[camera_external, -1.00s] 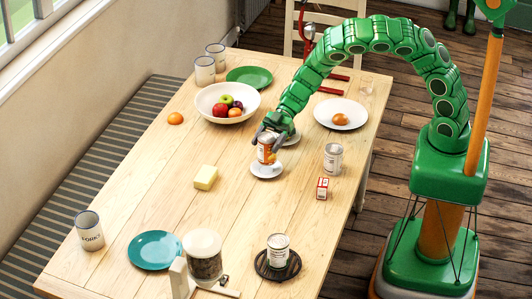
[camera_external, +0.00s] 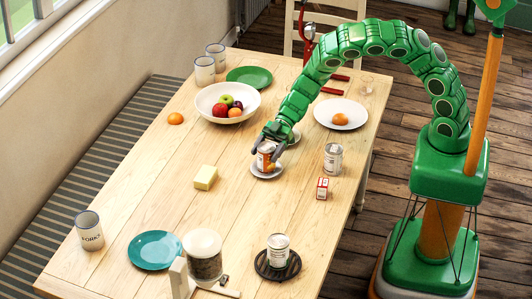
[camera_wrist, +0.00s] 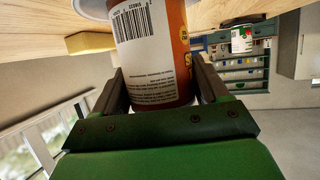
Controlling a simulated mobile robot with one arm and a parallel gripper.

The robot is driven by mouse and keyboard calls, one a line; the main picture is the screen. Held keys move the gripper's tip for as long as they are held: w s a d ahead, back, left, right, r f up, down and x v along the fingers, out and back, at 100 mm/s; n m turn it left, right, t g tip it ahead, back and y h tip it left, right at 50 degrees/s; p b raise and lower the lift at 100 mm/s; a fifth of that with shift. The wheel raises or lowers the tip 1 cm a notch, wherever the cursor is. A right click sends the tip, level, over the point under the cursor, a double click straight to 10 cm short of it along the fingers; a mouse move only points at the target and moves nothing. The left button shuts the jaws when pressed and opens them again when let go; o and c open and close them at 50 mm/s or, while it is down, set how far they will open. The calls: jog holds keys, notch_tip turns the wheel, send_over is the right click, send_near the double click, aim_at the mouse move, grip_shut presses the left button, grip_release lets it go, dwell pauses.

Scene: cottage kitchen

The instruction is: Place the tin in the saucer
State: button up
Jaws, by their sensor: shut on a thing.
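An orange and white tin (camera_external: 265,161) is upright between the fingers of my gripper (camera_external: 267,152), which is shut on it. The tin is at the white saucer (camera_external: 267,175) near the middle of the table, its base at or just above the saucer; contact cannot be told for sure. In the wrist view the tin (camera_wrist: 155,55) fills the space between both fingers (camera_wrist: 163,88), with its barcode label showing. Part of a white rim (camera_wrist: 92,8), likely the saucer, shows at the top edge there.
A second saucer (camera_external: 294,137) lies partly behind my gripper. A third tin (camera_external: 278,248) sits on a black trivet (camera_external: 264,271).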

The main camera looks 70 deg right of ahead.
jog(key=shift+f, duration=0.2)
jog(key=o, duration=1.3)
jog(key=shift+r, duration=0.45)
jog(key=v, duration=1.2)
